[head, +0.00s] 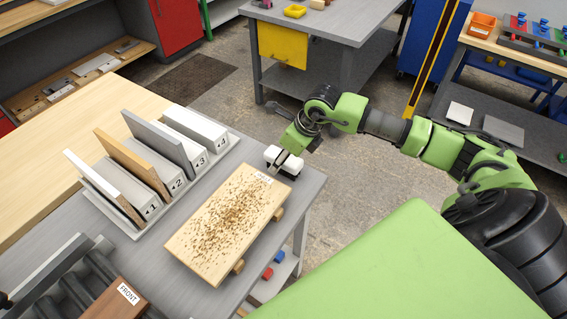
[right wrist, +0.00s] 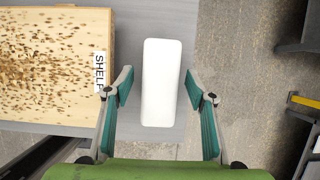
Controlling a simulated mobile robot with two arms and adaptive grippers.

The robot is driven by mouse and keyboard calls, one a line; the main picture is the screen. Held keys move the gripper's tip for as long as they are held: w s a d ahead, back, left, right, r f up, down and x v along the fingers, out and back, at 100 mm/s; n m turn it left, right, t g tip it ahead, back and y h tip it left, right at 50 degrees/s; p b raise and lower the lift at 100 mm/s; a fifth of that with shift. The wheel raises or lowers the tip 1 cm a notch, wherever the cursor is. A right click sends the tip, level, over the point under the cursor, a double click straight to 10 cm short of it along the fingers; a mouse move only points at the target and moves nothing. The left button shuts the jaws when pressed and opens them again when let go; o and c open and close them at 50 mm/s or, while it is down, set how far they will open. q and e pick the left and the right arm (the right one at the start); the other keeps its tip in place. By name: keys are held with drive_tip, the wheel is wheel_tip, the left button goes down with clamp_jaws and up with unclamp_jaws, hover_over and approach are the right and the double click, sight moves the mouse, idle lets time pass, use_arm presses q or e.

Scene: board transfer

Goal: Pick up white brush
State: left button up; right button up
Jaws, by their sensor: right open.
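The white brush (head: 291,166) lies at the edge of the grey table, beside the speckled board's labelled end. Its white top (right wrist: 161,70) is a rounded block in the right wrist view. My right gripper (head: 281,155) is over it with its fingers apart. In the right wrist view the open fingers (right wrist: 158,84) frame the near part of the brush, with gaps on both sides. Whether the fingertips are down at brush height is unclear. My left gripper does not show.
The board (head: 225,222), covered in brown crumbs and labelled SHELF (right wrist: 100,72), lies close left of the brush. A numbered rack (head: 128,231) holds several upright panels. A dark board labelled FRONT (head: 120,302) is at the lower left. Floor lies right of the table edge.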

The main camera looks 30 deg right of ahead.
drive_tip(key=shift+c, duration=0.4)
drive_tip(key=c, duration=1.2)
